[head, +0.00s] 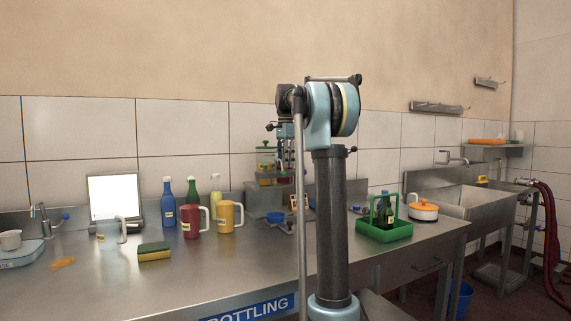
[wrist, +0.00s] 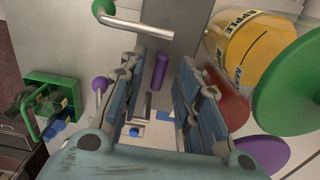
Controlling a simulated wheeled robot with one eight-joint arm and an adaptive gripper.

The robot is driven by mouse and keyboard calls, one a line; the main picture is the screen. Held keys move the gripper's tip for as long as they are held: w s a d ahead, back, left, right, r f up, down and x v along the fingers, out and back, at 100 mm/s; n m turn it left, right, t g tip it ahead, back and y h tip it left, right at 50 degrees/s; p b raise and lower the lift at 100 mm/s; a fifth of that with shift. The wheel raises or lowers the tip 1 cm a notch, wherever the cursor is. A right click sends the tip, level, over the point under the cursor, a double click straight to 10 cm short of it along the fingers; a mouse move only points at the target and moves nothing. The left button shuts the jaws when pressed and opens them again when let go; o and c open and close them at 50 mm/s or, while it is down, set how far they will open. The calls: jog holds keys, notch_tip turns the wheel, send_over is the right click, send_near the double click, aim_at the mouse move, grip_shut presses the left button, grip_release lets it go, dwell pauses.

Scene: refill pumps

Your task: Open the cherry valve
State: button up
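In the wrist view my gripper (wrist: 160,60) is open, its two blue-grey fingers apart. A purple rod-like handle (wrist: 158,72) shows in the gap between the fingertips; I cannot tell whether either finger touches it. A red container (wrist: 228,98) is partly hidden behind the right finger. No cherry label is readable, so I cannot tell which valve is the cherry one. A yellow container (wrist: 245,48) marked APPLE is at the upper right.
A metal spout or lever with a green end (wrist: 104,8) and a purple knob (wrist: 99,84) are left of the fingers. A green caddy (head: 384,232) is right of my arm. A red mug (head: 190,222), yellow mug (head: 225,217) and sponge (head: 154,252) stand left.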

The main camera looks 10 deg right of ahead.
grip_shut()
jog(key=shift+n, duration=0.3)
jog(key=n, duration=0.3)
jog(key=shift+n, duration=0.3)
jog(key=n, duration=0.3)
jog(key=shift+n, duration=0.3)
jog(key=n, duration=1)
